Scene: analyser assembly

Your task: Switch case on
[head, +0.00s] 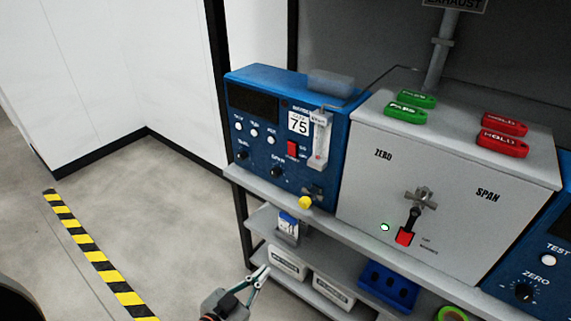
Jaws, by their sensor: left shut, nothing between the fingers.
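The grey case (370,190) stands on the shelf, marked ZERO and SPAN on its front. A red switch (404,237) sits low on that front, below a dark-handled valve (415,208). A small round light (385,227) left of the switch looks pale green. Whether the switch is up or down is too small to tell. My left gripper (264,271) is shut and empty. It shows below the shelf edge, left of and lower than the switch, and apart from the case. My right gripper is not in view.
A blue analyser (262,110) with its own red switch (293,149) stands left of the case; another (535,265) is at right. Green tags (405,112) and red tags (503,144) lie on top. Lower shelves hold white boxes (333,290) and a blue rack (388,285).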

